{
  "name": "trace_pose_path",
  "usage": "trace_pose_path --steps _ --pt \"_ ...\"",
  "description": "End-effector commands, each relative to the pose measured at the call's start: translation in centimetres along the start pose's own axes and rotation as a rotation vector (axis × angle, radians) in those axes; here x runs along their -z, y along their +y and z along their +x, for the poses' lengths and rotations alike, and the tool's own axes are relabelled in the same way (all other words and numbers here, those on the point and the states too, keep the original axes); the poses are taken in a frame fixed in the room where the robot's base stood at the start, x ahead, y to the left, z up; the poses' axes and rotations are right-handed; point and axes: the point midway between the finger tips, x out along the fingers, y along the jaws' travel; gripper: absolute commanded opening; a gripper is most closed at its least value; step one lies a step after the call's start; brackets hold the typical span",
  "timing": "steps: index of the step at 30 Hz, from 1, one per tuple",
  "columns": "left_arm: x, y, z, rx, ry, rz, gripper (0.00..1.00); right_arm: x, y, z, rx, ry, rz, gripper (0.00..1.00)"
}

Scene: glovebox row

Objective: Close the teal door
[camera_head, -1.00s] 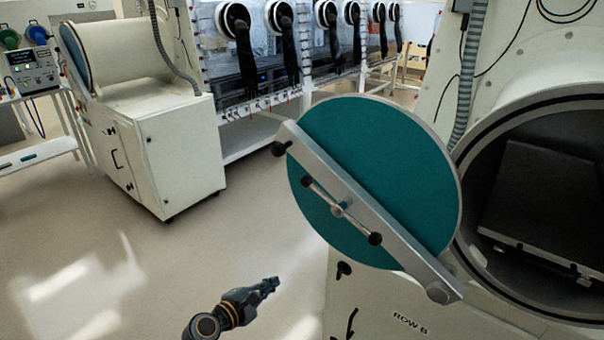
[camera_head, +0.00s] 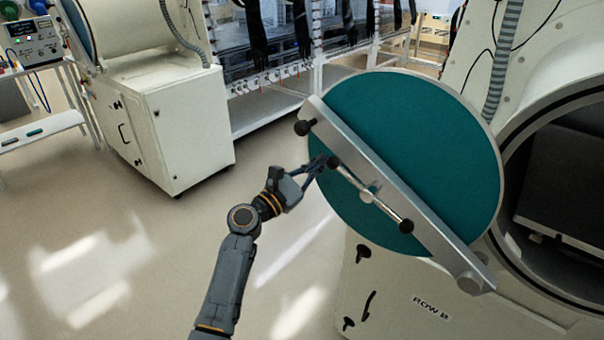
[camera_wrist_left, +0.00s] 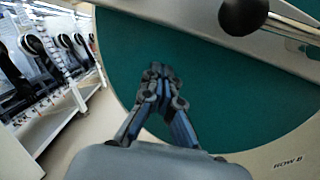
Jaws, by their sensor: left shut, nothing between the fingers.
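The teal door (camera_head: 415,125) is a round disc, swung open to the left of the chamber's round opening (camera_head: 560,190). A metal bar (camera_head: 385,180) crosses it diagonally, with a handle rod (camera_head: 352,179) ending in black knobs. In the left wrist view the closed fingers (camera_wrist_left: 158,72) show in front of the teal face (camera_wrist_left: 230,90). I cannot tell whether they touch it. My right gripper is not in view.
The white chamber body, marked ROW B (camera_head: 431,307), stands at right with a dark tray (camera_head: 570,190) inside. A white cabinet (camera_head: 165,130) stands at back left, with the glovebox row (camera_head: 290,75) behind. The floor (camera_head: 130,240) at left is clear.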

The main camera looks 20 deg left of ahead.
Motion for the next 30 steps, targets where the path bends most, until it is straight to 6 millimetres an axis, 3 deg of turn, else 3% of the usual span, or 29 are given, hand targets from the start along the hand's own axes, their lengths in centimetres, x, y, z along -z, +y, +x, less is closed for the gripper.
trace_pose_path --steps 1,6,22,30 --pt "-1.6 0.3 0.2 0.0 -0.002 0.0 0.0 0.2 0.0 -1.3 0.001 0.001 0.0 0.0" --pt "-3.0 0.1 0.5 0.0 0.0 0.0 0.0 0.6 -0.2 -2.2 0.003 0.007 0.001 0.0" --pt "-3.6 0.1 0.6 0.001 0.0 0.005 0.0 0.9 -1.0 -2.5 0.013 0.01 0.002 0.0" --pt "-6.4 1.6 1.3 0.018 -0.003 0.075 0.0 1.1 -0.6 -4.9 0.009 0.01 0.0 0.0"
